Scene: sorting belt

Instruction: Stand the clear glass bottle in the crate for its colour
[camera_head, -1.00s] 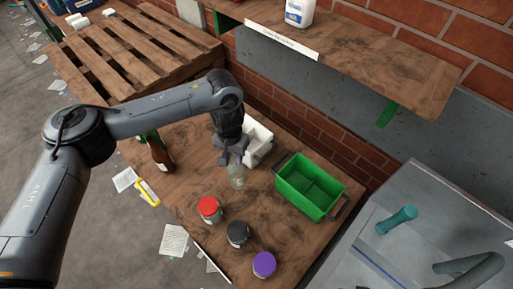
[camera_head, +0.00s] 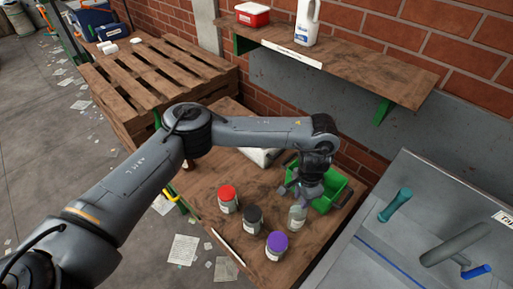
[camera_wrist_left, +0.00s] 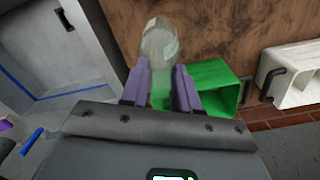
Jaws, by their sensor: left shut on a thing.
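The clear glass bottle (camera_head: 298,217) is held by my left gripper (camera_head: 308,190) in front of the green crate (camera_head: 333,198) in the head view. In the left wrist view the bottle (camera_wrist_left: 160,42) shows between the fingers of my left gripper (camera_wrist_left: 160,88), with the green crate (camera_wrist_left: 222,82) behind and to the right. The white crate (camera_head: 262,156) is left of the green one and partly hidden by my arm; it also shows in the left wrist view (camera_wrist_left: 292,88). Whether the bottle touches the table is unclear. My right gripper is not in view.
Red-lidded (camera_head: 228,197), black-lidded (camera_head: 252,219) and purple-lidded (camera_head: 276,245) jars stand close to the bottle on the wooden table. A grey metal bench (camera_head: 400,255) with teal-handled objects lies to the right. A wooden shelf (camera_head: 370,68) with a white jug (camera_head: 307,22) hangs above.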

